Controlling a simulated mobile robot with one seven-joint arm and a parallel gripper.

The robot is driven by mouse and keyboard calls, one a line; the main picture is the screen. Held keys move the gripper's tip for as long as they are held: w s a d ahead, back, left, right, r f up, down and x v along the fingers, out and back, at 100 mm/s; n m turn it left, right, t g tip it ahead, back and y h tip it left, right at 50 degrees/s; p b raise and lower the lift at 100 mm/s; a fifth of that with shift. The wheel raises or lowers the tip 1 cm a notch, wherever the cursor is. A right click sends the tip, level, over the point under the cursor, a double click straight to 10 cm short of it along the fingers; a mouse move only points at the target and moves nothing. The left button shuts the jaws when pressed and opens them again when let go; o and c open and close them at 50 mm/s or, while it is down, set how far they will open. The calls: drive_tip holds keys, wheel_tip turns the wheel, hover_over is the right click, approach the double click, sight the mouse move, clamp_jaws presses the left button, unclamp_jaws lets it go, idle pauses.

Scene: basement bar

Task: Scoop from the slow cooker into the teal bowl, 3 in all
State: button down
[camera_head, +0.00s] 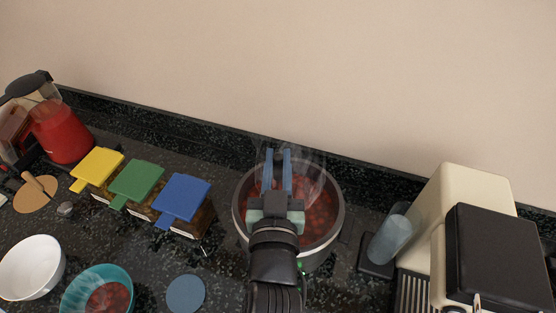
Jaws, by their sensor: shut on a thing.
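The slow cooker (338,213) is a round grey pot, open at the top, with reddish-brown chunky food (322,212) inside and faint steam above. My gripper (279,154) is over the pot, its two blue fingers reaching across the opening toward the far rim. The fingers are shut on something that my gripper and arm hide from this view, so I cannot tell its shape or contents. The teal bowl (72,292) stands at the lower left, partly cut off by the frame edge, with some of the same reddish food in it. My gripper is well to its right.
A white bowl (30,268) stands left of the teal bowl. A blue disc (185,294) lies between bowl and cooker. Yellow, green and blue-lidded containers (137,180) stand behind. A clear cylinder (390,238) and cream machine (460,190) stand right.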

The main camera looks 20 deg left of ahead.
wheel_tip(320, 180, up, 12)
drive_tip(key=p, duration=1)
idle(0.3)
drive_tip(key=shift+r, duration=0.1)
idle(0.3)
